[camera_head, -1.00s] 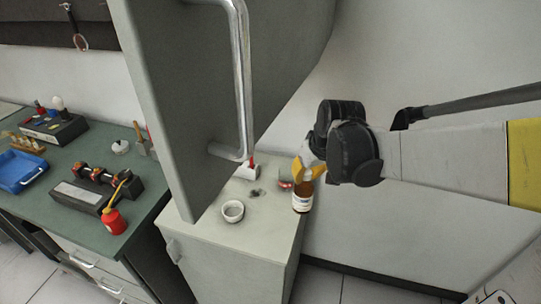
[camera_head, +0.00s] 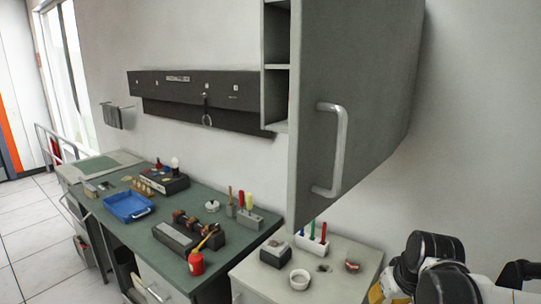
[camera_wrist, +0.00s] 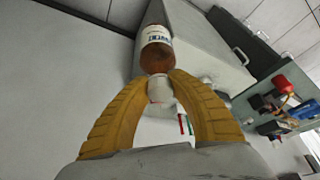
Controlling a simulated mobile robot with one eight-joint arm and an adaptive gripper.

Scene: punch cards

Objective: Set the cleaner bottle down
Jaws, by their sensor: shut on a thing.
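The cleaner bottle (camera_wrist: 156,50) is brown with a white label and shows at the top middle of the wrist view. My gripper (camera_wrist: 165,76) has its two yellow fingers closed around the bottle's white-capped neck end. The small cabinet (camera_head: 345,255) has a light top, just left of my gripper. I cannot tell whether the bottle's base touches any surface.
A white bowl (camera_head: 300,279), a dark block (camera_head: 276,254) and a holder with coloured markers (camera_head: 312,244) stand on the cabinet top. An open grey cupboard door (camera_head: 350,100) hangs above it.

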